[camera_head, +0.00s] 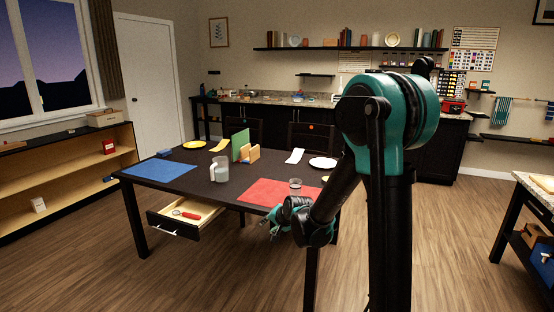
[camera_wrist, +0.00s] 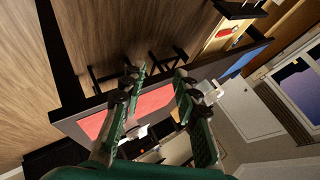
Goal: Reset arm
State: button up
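My gripper (camera_head: 272,228) shows in the head view at the front edge of the dark table, below the red mat, partly hidden by my own wrist. My arm bends down and left to it from the tall joint at right. In the wrist view my gripper (camera_wrist: 157,84) has its two green fingers well apart, with nothing seen held between them. The table's red mat (camera_wrist: 152,102) shows in the background between the fingers.
The dark table (camera_head: 200,180) bears a blue mat (camera_head: 159,171), a red mat (camera_head: 280,193), a pitcher (camera_head: 220,170), a clear glass (camera_head: 295,187) and plates. An open drawer (camera_head: 187,216) holds a red-handled tool. A side table (camera_head: 535,190) stands at right. Floor between is clear.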

jog(key=s+d+f+n+g+h, duration=0.1)
jog(key=s+d+n+h, duration=0.1)
jog(key=s+d, duration=0.9)
jog(key=s+d+f+n+g+h, duration=0.2)
jog(key=s+d, duration=0.9)
jog(key=s, duration=0.6)
jog(key=shift+f+n+g+h, duration=0.2)
jog(key=shift+n+g+h, duration=0.15)
jog(key=shift+n, duration=0.25)
